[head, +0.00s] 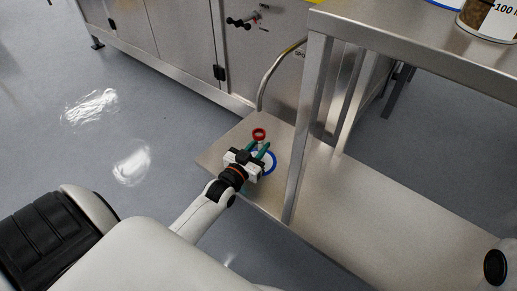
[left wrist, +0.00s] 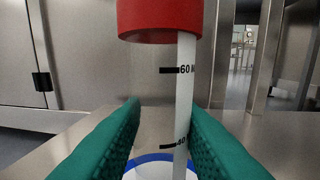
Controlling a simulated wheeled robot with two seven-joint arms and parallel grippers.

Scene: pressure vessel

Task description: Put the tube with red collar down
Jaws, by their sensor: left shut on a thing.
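The tube with red collar (head: 259,134) is upright at the left end of the low steel shelf. In the left wrist view its red collar (left wrist: 160,18) is at the top, above a clear body with a pale strip marked 60 and 40. My left gripper (head: 258,149) is shut on the tube below the collar, with a green finger on each side. A white disc with a blue rim (head: 271,164) is under the tube; the wrist view shows part of it between the fingers. The tube's foot is hidden, so I cannot tell whether it touches down.
The low shelf (head: 340,200) is bare to the right. A table leg (head: 305,130) stands close to the right of my gripper. A bent metal pipe (head: 272,72) rises behind. The table top (head: 420,40) holds a labelled jar (head: 487,18).

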